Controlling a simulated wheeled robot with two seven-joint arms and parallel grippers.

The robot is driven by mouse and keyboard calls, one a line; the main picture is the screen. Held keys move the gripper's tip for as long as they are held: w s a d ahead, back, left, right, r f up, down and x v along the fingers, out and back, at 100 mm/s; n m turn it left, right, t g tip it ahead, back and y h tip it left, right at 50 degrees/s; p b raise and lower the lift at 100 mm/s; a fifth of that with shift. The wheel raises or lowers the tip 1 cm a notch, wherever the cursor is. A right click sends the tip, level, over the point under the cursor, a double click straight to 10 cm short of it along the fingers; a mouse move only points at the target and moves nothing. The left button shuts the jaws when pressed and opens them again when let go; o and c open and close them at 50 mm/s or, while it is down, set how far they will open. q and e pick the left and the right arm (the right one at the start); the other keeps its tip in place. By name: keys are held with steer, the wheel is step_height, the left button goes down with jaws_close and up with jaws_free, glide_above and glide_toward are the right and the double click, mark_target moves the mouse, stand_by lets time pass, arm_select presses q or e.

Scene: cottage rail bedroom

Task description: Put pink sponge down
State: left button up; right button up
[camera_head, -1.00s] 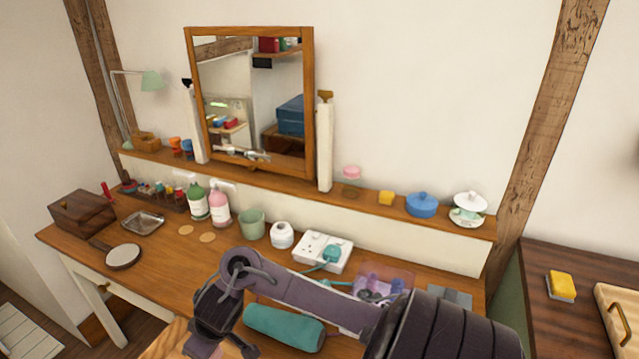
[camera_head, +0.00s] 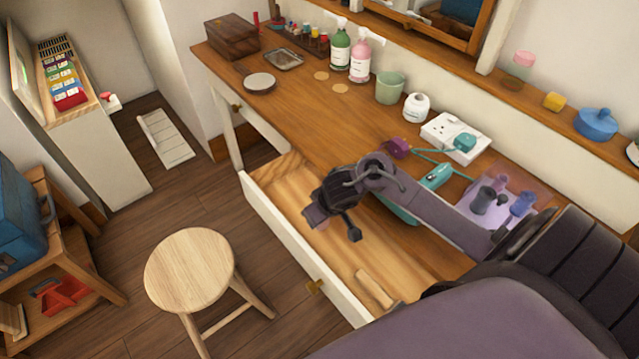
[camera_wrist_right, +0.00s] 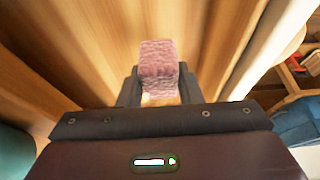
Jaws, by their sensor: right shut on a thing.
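The pink sponge (camera_wrist_right: 158,58) shows in the right wrist view as a rough pink block between my fingers. My right gripper (camera_head: 332,228) is shut on it. In the head view the gripper hangs above the open drawer (camera_head: 288,240) of the desk, and the sponge is almost wholly hidden behind the fingers. Bare light wood of the drawer lies below the sponge in the wrist view, with no clear contact. My left gripper is not in view.
A small wooden block (camera_head: 375,287) lies in the drawer's near right part. A round stool (camera_head: 190,268) stands in front of the drawer. The desk top (camera_head: 300,115) holds bottles, a green cup (camera_head: 390,87) and a power strip (camera_head: 455,137).

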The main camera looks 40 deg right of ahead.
step_height(320, 180, down, 4)
steer(key=shift+f+b, duration=0.15)
steer(key=shift+b, duration=0.7)
steer(key=shift+f, duration=0.25)
steer(key=o, duration=0.9)
steer(key=shift+f, duration=0.15)
steer(key=shift+r, duration=0.25)
steer(key=p+v, duration=0.5)
steer(key=v, duration=0.7)
